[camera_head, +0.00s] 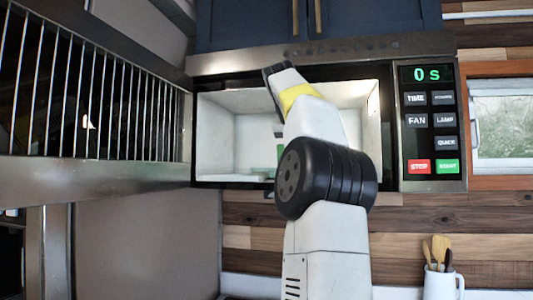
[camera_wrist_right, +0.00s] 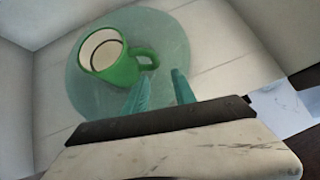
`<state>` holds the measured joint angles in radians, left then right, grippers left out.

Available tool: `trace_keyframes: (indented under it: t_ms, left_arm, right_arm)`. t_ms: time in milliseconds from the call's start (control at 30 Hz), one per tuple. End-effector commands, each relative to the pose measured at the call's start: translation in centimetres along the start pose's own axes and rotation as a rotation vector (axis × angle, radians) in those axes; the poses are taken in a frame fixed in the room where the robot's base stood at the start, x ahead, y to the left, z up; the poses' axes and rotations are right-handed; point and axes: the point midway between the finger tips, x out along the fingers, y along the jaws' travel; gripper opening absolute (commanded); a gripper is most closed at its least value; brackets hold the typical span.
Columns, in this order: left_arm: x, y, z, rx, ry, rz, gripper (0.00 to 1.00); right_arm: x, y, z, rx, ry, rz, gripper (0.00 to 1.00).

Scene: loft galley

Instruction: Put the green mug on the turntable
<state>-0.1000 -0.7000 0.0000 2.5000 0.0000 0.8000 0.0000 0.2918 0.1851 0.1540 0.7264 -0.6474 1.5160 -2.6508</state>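The green mug (camera_wrist_right: 118,66) stands on the round, glassy turntable (camera_wrist_right: 178,48) inside the microwave, its pale inside visible and its handle pointing toward my right gripper. My right gripper (camera_wrist_right: 158,84) has its two teal fingers apart, with nothing between them; the fingertips are close to the handle, and I cannot tell if they touch it. In the head view my right arm reaches into the microwave and hides most of the mug, leaving a green sliver (camera_head: 280,151) and a bit of the turntable (camera_head: 262,171). My left gripper is not in view.
The microwave (camera_head: 222,122) is open, with its barred door (camera_head: 95,170) swung out to the left. Its control panel (camera_head: 432,130) on the right reads 0 s. A white holder with wooden utensils (camera_head: 440,284) stands at lower right. The cavity walls are close around my right arm.

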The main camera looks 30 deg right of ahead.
Motion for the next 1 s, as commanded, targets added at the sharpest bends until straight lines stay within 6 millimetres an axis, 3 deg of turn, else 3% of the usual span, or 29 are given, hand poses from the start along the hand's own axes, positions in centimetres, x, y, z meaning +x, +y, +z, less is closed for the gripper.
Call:
trace_keyframes:
  t_ms: [200, 400, 867, 1000]
  left_arm:
    - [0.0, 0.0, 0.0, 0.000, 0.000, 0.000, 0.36]
    - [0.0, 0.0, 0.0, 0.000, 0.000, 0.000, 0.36]
    - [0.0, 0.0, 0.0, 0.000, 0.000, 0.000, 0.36]
    - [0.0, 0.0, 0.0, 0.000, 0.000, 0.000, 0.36]
  right_arm:
    - [-3.4, -0.1, -3.2, -0.003, -0.003, 0.003, 0.32]
    - [-5.5, -0.1, -5.4, -0.001, -0.002, 0.001, 0.32]
    - [-6.3, 0.1, -6.6, 0.018, 0.001, 0.007, 0.32]
    - [-6.2, 1.3, -9.3, 0.164, 0.032, 0.057, 0.32]
